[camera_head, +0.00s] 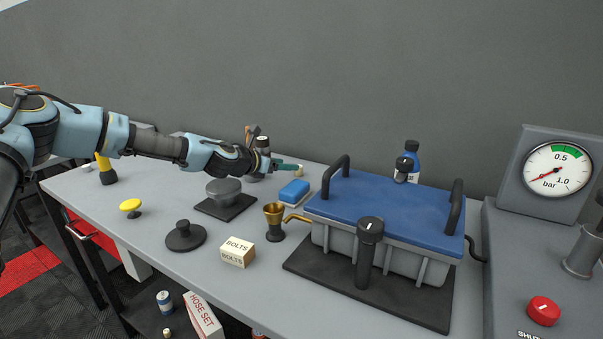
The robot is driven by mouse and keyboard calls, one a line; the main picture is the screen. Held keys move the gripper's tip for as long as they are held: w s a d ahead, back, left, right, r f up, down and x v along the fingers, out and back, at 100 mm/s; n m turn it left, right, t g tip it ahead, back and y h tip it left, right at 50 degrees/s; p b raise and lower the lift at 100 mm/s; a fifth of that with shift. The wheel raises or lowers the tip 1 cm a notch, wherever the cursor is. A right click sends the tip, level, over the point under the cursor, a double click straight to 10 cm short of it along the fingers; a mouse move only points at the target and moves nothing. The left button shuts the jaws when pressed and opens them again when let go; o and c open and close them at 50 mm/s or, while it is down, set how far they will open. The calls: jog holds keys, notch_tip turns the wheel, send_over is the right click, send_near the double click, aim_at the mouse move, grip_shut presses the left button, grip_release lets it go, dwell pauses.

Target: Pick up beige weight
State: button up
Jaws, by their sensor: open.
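A small beige piece (299,170) shows at the back of the grey table, just past the teal fingers; it may be the beige weight, but it is small and partly hidden. My arm reaches in from the left, and my gripper (287,166) is open beside this piece, pointing right. I cannot tell whether the fingers touch it or are around it.
On the table (120,238) stand a dark knobbed lid-like disc (185,238), a grey pot on a dark plate (224,191), a blue sponge-like block (294,192), a brass cup (274,222) and a BOLTS box (237,252). A blue-lidded tank (385,210) blocks the right.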

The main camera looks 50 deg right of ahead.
aim_at(301, 167)
jog(key=x, duration=0.3)
jog(key=shift+d+f+p, duration=0.15)
jog(key=shift+d+p, duration=0.2)
jog(key=shift+f+p+x, duration=0.15)
jog(key=shift+p+x, duration=0.35)
jog(key=shift+x, duration=0.75)
jog(key=shift+f+p+x, duration=0.15)
jog(key=shift+p+x, duration=0.35)
jog(key=shift+x, duration=0.75)
jog(key=shift+s+a, duration=0.1)
grip_shut()
